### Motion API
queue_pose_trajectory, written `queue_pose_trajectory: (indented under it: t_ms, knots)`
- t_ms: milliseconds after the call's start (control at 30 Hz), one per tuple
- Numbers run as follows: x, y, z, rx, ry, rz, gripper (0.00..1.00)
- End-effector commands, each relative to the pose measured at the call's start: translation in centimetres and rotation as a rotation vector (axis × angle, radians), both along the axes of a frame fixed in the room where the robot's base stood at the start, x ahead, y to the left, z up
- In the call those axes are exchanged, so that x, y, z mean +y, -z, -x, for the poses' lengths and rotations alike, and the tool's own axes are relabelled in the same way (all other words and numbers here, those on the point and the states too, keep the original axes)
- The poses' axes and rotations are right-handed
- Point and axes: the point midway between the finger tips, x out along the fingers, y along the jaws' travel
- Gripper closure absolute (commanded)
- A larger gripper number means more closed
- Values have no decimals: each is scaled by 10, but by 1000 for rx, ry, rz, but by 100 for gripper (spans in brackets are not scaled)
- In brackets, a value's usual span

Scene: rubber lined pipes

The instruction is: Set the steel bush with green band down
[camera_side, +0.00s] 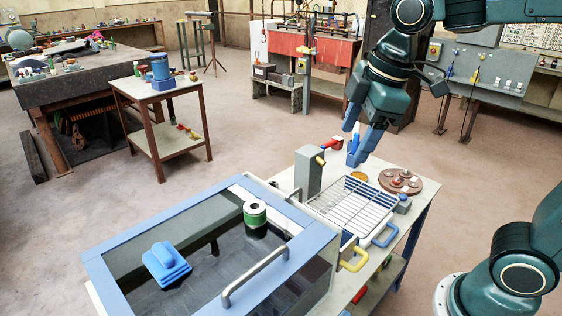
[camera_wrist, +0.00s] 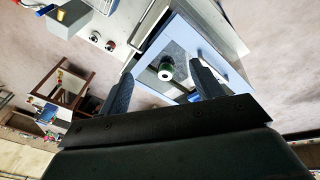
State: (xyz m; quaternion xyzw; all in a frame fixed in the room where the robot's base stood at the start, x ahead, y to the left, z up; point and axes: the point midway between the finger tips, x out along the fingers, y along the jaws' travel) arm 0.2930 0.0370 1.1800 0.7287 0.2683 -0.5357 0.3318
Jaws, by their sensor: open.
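The steel bush with green band (camera_side: 255,213) stands upright on the dark glossy surface inside the blue-rimmed box (camera_side: 110,265), near its far right corner. A green reflection shows below it. In the wrist view the bush (camera_wrist: 166,72) appears between my fingers but well beyond them. My gripper (camera_side: 361,143) is open and empty, raised above the far part of the bench, to the right of the bush and apart from it. Its two fingers also show in the wrist view (camera_wrist: 163,90).
A blue block (camera_side: 166,263) lies in the box, left of the bush. A grey handle (camera_side: 256,277) rises from the near rim. A wire rack (camera_side: 352,207), a grey post (camera_side: 308,173) and a round brown tray (camera_side: 416,184) stand on the bench to the right.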

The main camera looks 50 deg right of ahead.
Motion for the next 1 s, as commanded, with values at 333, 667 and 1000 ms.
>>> queue_pose_trajectory:
  t_ms: [333, 667, 1000]
  knots:
    - [-26, 13, 72, -108, 496, -164, 35]
    - [-36, 34, 111, -172, 799, -291, 35]
    - [-37, 36, 114, -177, 832, -305, 35]
